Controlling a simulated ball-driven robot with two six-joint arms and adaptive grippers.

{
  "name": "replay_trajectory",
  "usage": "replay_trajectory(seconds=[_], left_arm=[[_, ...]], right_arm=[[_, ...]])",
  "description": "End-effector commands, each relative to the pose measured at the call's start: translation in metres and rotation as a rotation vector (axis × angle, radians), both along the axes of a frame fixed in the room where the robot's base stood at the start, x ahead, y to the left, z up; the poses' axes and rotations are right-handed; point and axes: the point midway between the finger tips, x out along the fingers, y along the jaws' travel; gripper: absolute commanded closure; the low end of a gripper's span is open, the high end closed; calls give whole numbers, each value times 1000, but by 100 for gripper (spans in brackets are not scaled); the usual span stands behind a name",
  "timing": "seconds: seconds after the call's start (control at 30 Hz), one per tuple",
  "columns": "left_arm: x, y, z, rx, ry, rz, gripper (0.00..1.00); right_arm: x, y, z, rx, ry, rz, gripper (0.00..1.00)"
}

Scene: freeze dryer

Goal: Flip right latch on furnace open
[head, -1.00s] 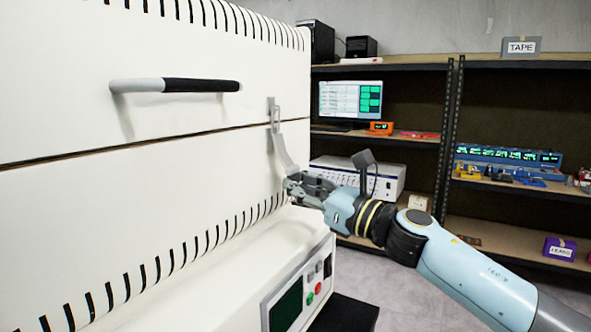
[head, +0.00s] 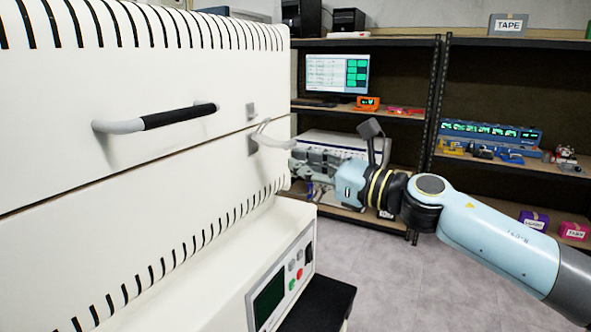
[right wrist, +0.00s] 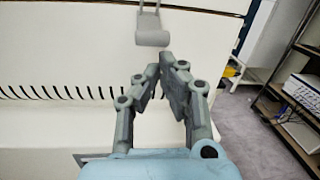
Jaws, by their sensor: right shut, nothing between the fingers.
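The white furnace (head: 90,220) fills the left of the head view. Its right latch (head: 272,138) sticks outward from the lower bracket, off the small square catch (head: 251,109) above the seam. The latch also shows at the top of the right wrist view (right wrist: 152,32), with its broad end nearest me. My right gripper (head: 296,160) is shut and empty, just right of and below the latch end. In the right wrist view its fingertips (right wrist: 166,62) are close under the latch end; whether they touch it I cannot tell. My left gripper is out of view.
A black-gripped handle (head: 180,115) juts from the furnace's upper part. A control panel (head: 283,280) sits low at the front. Shelves with a monitor (head: 337,75) and boxes stand behind my right arm. Grey floor is open at the lower right.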

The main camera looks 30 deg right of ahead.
Motion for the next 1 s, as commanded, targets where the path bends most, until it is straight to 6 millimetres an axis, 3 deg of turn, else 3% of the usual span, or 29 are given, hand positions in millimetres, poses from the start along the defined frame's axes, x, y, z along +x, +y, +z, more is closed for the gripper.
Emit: replay_trajectory(seconds=[0.4, 1.0], left_arm=[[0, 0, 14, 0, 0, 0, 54], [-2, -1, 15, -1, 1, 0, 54]], right_arm=[[-5, -2, 25, 1, -7, 1, 100], [-5, -3, 28, 2, -9, 1, 100]])
